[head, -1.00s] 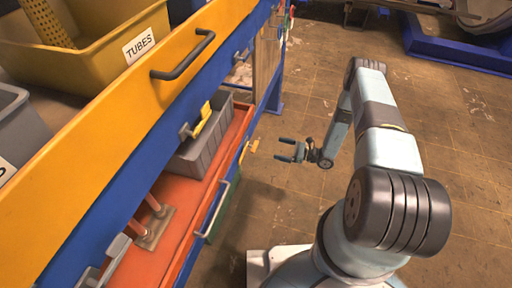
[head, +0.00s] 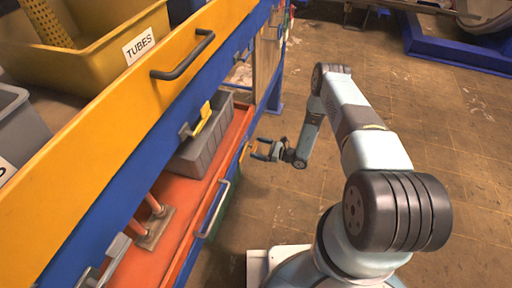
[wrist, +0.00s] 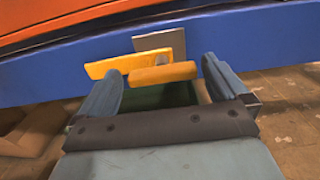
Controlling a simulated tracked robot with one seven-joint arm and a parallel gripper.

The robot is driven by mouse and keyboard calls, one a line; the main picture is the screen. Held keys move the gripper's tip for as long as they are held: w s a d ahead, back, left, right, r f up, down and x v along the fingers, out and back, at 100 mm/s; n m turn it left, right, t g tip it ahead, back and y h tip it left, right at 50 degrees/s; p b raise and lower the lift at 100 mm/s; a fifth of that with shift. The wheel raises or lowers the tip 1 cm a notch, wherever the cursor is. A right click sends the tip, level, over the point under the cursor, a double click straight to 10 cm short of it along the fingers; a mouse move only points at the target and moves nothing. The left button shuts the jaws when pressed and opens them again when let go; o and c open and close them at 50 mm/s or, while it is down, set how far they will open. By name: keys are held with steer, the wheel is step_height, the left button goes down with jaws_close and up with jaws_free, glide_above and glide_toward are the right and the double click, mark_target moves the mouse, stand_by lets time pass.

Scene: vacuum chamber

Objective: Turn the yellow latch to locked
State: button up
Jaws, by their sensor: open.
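A yellow latch (head: 244,150) sits on the blue front rail of the lower drawer, close ahead of my gripper (head: 259,149). In the wrist view the yellow latch (wrist: 163,74) has a bar lying roughly sideways, with a grey plate (wrist: 170,41) behind it. My gripper (wrist: 162,68) is open, with one finger to the left of the bar and one to the right. I cannot tell whether either finger touches it. Another yellow latch (head: 203,120) is higher up, on the upper drawer's blue edge.
An orange drawer (head: 190,190) holds a grey bin (head: 205,145) and a metal part. A pale handle (head: 216,210) sticks out of its front. A yellow drawer front with a dark handle (head: 185,60) overhangs at left.

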steer(key=shift+x, duration=1.15)
